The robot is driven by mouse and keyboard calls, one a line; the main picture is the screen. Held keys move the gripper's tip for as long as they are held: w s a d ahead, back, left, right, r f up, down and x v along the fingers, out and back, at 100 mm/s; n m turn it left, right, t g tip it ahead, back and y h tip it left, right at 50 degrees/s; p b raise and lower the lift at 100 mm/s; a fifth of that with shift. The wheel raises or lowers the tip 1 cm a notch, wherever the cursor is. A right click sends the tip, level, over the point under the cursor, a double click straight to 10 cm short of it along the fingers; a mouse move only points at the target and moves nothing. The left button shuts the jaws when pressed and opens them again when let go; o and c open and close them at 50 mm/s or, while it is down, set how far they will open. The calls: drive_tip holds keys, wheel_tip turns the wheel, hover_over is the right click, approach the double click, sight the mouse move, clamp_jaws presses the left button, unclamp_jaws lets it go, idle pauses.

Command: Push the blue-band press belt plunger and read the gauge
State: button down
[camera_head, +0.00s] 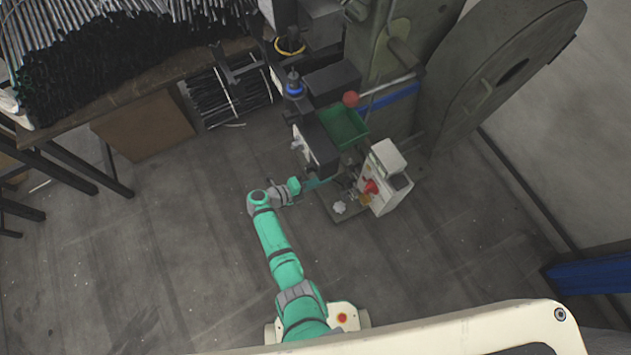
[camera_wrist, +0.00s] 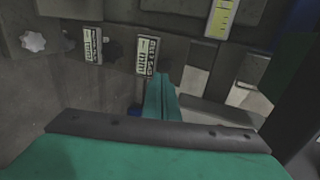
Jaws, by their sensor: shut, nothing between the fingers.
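My teal gripper (camera_head: 312,184) is low at the front of this press. In the wrist view my gripper (camera_wrist: 161,80) is shut and empty, its fingers pointing at the dark machine front. A yellow scale gauge (camera_wrist: 222,18) with dark marks is at the top; its reading is too small to tell. A small blue part (camera_wrist: 135,109) shows left of the fingers; I cannot tell whether it is the belt plunger.
Two white label plates (camera_wrist: 147,55) (camera_wrist: 92,45) and a pale star knob (camera_wrist: 32,41) are on the machine front. A white box (camera_head: 388,165) with a red part stands right of my gripper. A green bin (camera_head: 343,128) is behind.

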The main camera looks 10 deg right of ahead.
sight(349, 168)
drive_tip(key=x, duration=0.7)
drive_tip(key=shift+d+r, duration=0.1)
drive_tip(key=shift+r, duration=0.25)
drive_tip(key=shift+w+d, duration=0.2)
drive_tip(key=shift+d, duration=0.35)
drive_tip(key=shift+w, duration=0.1)
